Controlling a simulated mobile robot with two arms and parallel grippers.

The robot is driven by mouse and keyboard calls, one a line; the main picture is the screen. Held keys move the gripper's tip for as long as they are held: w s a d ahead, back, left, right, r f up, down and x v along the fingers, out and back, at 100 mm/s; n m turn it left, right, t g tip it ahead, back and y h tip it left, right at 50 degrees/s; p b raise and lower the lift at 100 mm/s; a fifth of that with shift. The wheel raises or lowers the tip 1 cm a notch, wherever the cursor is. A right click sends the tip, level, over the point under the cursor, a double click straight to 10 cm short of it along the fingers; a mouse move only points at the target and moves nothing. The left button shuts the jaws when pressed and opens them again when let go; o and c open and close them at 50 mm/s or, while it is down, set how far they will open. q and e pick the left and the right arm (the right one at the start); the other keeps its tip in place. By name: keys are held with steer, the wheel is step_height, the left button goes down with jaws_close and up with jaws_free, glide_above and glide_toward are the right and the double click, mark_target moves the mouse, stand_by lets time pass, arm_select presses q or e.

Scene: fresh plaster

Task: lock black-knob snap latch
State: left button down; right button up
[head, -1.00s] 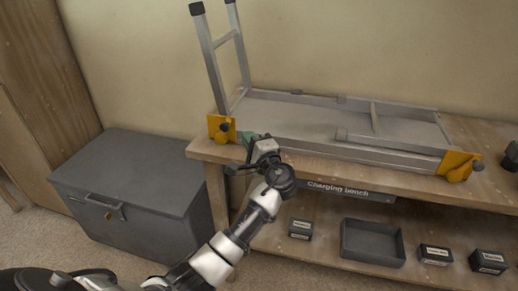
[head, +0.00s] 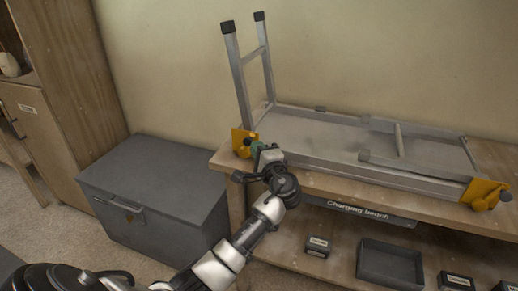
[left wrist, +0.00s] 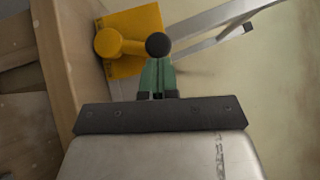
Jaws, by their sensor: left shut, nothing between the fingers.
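A yellow bracket (head: 237,139) sits at the left corner of a grey folding frame (head: 330,138) lying on the bench. In the left wrist view the bracket (left wrist: 122,62) carries a yellow knob (left wrist: 107,42) with a yellow bar and a round black knob (left wrist: 158,45). My left gripper (head: 255,148) is at this bracket, on its right side. Its green fingers (left wrist: 157,72) are shut and empty, with tips at or just under the black knob; contact cannot be told. Two legs (head: 245,70) stand up at this corner. My right gripper is out of view.
A second yellow bracket (head: 483,192) sits at the frame's right end. The wooden bench (head: 330,189) has a lower shelf with a grey tray (head: 390,264) and small boxes. A grey chest (head: 155,190) stands left, beside a wooden cabinet (head: 60,100).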

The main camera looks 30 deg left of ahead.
arm_select(q)
steer(key=shift+s+a+r+n+g+p, duration=0.1)
steer(key=shift+a+r+n+g+p, duration=0.25)
steer(key=shift+r+n+p, duration=0.2)
steer(key=shift+s+a+r+n+g+h+p, duration=0.25)
steer(key=shift+a+n+h+p, duration=0.45)
steer(key=shift+p, duration=0.7)
steer(key=shift+s+a+r+n+g+h+p, duration=0.15)
steer(key=shift+a+r+n+g+h+p, duration=0.3)
steer(key=shift+a+h+p, duration=0.7)
steer(key=shift+s+a+r+n+g+h+p, duration=0.15)
steer(key=shift+a+n+h+p, duration=0.5)
steer(key=shift+p, duration=0.95)
steer(key=shift+r, duration=0.1)
